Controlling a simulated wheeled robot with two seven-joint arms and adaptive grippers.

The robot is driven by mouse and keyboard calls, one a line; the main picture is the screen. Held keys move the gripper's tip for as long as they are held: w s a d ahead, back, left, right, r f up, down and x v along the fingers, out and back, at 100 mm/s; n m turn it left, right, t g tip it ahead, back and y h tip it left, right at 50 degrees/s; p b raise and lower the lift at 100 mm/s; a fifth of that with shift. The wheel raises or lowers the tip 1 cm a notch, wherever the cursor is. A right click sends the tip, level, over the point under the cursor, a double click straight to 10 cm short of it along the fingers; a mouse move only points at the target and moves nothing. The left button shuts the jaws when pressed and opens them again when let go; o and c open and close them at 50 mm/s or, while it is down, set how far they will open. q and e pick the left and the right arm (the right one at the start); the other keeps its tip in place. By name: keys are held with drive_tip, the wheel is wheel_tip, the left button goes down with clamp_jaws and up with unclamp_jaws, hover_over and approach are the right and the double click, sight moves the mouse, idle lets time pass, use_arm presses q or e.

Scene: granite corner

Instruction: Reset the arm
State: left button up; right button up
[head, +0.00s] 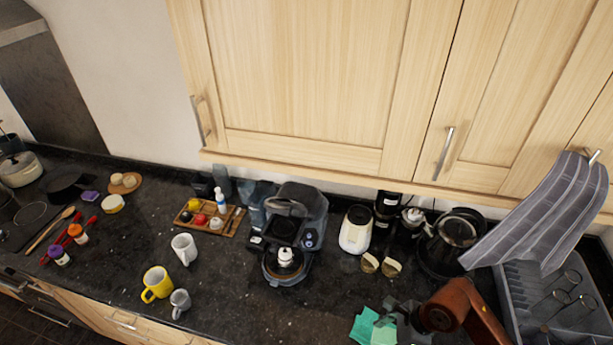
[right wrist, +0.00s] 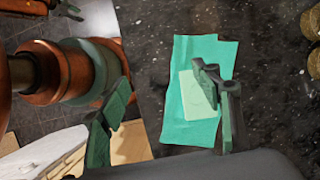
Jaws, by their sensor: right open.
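My right arm comes in at the lower right of the head view, and its gripper (head: 402,322) is low over the counter beside a teal cloth (head: 364,324). In the right wrist view the right gripper (right wrist: 160,108) has its two fingers wide apart with nothing between them. The teal cloth (right wrist: 190,120) lies beyond the fingers, with a pale green flat piece (right wrist: 197,94) on it; the right finger overlaps them in the picture. I cannot tell how far above the cloth the fingers are.
A dish rack (head: 535,300) with a striped towel (head: 545,215) stands at the right. A coffee machine (head: 290,230), a white appliance (head: 356,230) and a glass-sided pot (head: 452,240) line the back. Mugs (head: 157,284) stand left. Wall cabinets (head: 310,80) hang above.

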drive_tip(key=s+a+r+b, duration=0.1)
drive_tip(key=s+a+r, duration=0.2)
drive_tip(key=s+a, duration=0.25)
drive_tip(key=w+d+f+n+g+h+b, duration=0.1)
drive_tip(key=w+n, duration=0.3)
drive_tip(key=n, duration=0.4)
drive_tip(key=w+d+f+n+g+h+b, duration=0.1)
drive_tip(key=w+d+f+n+g+b, duration=0.2)
drive_tip(key=n, duration=0.6)
drive_tip(key=shift+w+g+h+b, duration=0.4)
drive_tip(key=shift+w+g, duration=0.3)
drive_tip(key=shift+w, duration=0.5)
